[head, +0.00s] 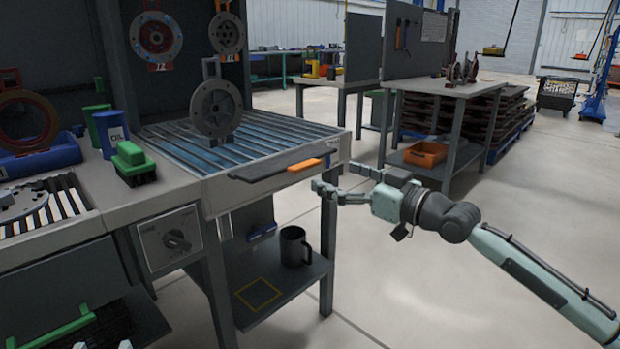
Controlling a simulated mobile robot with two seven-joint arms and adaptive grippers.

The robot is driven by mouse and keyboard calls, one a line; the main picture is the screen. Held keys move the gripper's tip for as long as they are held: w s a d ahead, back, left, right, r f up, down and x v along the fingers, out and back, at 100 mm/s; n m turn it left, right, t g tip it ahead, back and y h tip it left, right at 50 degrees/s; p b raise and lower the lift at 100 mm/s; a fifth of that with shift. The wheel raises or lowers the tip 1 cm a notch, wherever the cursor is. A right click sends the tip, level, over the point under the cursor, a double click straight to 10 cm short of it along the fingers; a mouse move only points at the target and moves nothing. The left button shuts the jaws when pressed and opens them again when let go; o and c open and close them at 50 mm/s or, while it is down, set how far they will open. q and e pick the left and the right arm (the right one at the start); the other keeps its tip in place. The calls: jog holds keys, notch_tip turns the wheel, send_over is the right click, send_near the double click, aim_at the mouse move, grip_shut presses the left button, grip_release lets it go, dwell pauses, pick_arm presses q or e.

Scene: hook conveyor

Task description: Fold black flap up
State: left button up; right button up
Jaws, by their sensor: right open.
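The black flap (262,172) is a flat dark strip along the front edge of the slatted bench top. It sticks out roughly level. An orange piece (304,165) sits at its right end. My right gripper (316,191) is open and empty, its fingers pointing left. It appears just right of and below the orange piece, with a visible gap to the flap. Small pale bits at the bottom left edge may be tips of my left gripper, but they are too cut off to tell.
A grey flanged part (216,108) stands on the slatted top (180,141). A black mug (295,246) is on the lower shelf (255,305). Open floor lies right of the bench.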

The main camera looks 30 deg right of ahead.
aim_at(309, 165)
jog(key=x, duration=0.6)
jog(key=shift+w+r, duration=0.1)
jog(key=shift+w, duration=0.1)
pick_arm(q)
jog(key=shift+a+f+g+y, duration=0.3)
jog(key=shift+f, duration=0.35)
pick_arm(e)
jog(key=shift+w+a, duration=0.25)
jog(key=shift+w, duration=0.35)
jog(key=c, duration=1.7)
pick_arm(q)
jog(key=shift+f+p, duration=0.1)
jog(key=shift+p, duration=0.2)
